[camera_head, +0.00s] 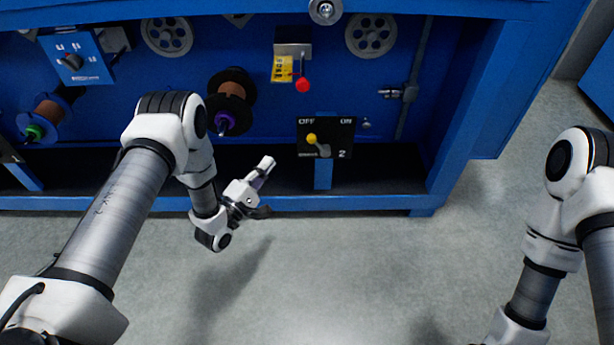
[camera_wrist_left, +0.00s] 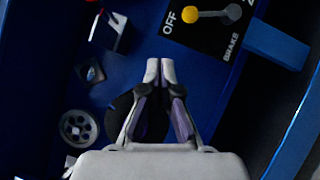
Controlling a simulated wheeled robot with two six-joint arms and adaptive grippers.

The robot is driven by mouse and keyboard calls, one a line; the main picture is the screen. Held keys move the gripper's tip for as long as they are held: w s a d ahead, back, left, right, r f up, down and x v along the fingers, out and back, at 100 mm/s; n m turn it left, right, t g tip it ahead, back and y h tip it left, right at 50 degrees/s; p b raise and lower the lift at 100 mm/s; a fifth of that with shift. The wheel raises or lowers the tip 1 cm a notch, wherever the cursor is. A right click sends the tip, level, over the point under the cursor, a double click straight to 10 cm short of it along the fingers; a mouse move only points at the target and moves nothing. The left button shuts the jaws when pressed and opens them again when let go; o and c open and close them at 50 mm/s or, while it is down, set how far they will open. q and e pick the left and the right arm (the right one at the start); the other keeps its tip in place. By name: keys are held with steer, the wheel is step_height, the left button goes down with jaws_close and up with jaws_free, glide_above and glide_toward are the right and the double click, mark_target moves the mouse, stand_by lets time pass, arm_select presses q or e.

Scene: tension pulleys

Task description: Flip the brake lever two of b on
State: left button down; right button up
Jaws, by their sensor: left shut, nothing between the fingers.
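The brake panel (camera_head: 338,131) is a black plate marked OFF at left, ON at right and 2 below. Its lever has a yellow knob (camera_head: 311,138) and leans left, to the OFF side. In the left wrist view the yellow knob (camera_wrist_left: 188,14) is at the top, near the word OFF, with BRAKE lettering partly cut off. My left gripper (camera_head: 265,165) is shut and empty, left of and a little below the lever, apart from it. Its closed fingertips (camera_wrist_left: 160,68) show in the left wrist view, below the panel. My right gripper is out of view.
A red-knobbed lever (camera_head: 302,85) with a yellow label (camera_head: 282,69) is above the panel. A dark spool (camera_head: 232,88) with a purple end is up-left of my left gripper. The blue frame's lower beam (camera_head: 365,202) runs below. Floor in front is clear.

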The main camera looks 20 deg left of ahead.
arm_select(q)
steer(key=f, duration=0.1)
steer(key=f+b, duration=0.1)
steer(key=f, duration=0.1)
steer(key=f+b, duration=0.1)
steer(key=f, duration=0.1)
steer(key=shift+s+a+f, duration=0.2)
steer(key=shift+s+a, duration=0.1)
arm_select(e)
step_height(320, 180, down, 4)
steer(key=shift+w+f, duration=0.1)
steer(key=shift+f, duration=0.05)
arm_select(q)
steer(key=b, duration=0.5)
glide_toward(318, 145)
steer(key=w+a+r, duration=0.2)
steer(key=w+a, duration=0.2)
steer(key=a, duration=0.1)
steer(key=d, duration=0.1)
steer(key=d+r, duration=0.1)
steer(key=w+d+b, duration=0.1)
steer(key=shift+d+r, duration=0.2)
steer(key=shift+r, duration=0.15)
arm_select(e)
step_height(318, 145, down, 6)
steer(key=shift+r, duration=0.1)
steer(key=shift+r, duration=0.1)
